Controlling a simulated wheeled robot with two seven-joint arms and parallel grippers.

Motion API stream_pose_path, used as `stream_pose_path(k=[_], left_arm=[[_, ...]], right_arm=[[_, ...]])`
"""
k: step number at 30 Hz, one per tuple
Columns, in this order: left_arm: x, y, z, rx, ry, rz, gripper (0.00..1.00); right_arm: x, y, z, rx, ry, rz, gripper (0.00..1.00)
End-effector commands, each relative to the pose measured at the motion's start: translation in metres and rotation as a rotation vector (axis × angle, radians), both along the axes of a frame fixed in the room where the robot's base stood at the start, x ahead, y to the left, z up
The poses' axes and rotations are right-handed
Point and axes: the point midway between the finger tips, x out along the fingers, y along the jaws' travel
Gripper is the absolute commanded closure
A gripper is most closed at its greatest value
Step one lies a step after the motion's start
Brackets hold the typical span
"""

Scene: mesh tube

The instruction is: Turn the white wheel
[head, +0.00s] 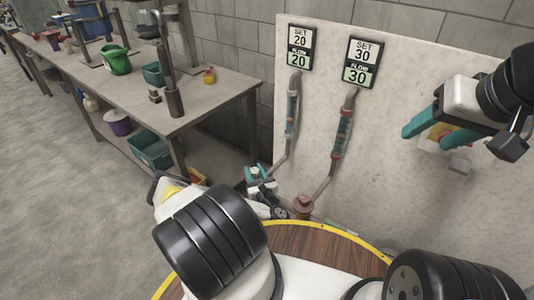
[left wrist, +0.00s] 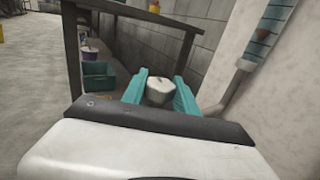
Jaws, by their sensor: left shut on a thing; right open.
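The white wheel (head: 255,171) is at the foot of the left tube (head: 291,112), low by the panel. My left gripper (head: 258,175) is shut on it. In the left wrist view the white wheel (left wrist: 159,91) sits between the two teal fingers (left wrist: 160,97). The sign above the left tube (head: 300,47) reads SET 20, FLOW 20. The sign above the right tube (head: 363,62) reads SET 30, FLOW 30. My right gripper (head: 434,133) is open and raised at the right, in front of the panel.
A reddish-brown wheel (head: 303,204) is at the foot of the right tube (head: 343,130). Behind my right gripper is a partly hidden yellow fitting (head: 428,146). The floor (head: 60,190) there is clear.

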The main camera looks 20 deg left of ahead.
Motion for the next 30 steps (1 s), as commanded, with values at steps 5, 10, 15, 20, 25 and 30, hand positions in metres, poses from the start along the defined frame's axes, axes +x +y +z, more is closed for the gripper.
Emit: stream_pose_path(k=[5, 10, 15, 20, 25, 30], left_arm=[[0.0001, 0.0006, 0.0004, 0.001, -0.002, 0.033, 1.00], [0.0002, 0.0010, 0.0009, 0.003, -0.003, 0.041, 1.00], [0.0004, 0.0012, 0.0011, 0.003, -0.003, 0.040, 1.00], [0.0004, 0.0012, 0.0012, 0.003, -0.004, 0.040, 0.53], [0.0003, 0.0009, 0.0008, 0.002, -0.002, 0.039, 0.45], [0.0002, 0.0005, 0.0006, 0.001, -0.002, 0.038, 0.45]], right_arm=[[0.0000, 0.0000, 0.0000, 0.000, 0.000, 0.000, 0.43], [0.0000, 0.0000, 0.0000, 0.000, 0.000, 0.000, 0.43], [0.0000, 0.0000, 0.0000, 0.000, 0.000, 0.000, 0.43], [0.0000, 0.0000, 0.0000, 0.000, 0.000, 0.000, 0.43], [0.0000, 0.0000, 0.0000, 0.000, 0.000, 0.000, 0.43], [0.0000, 0.0000, 0.0000, 0.000, 0.000, 0.000, 0.43]])
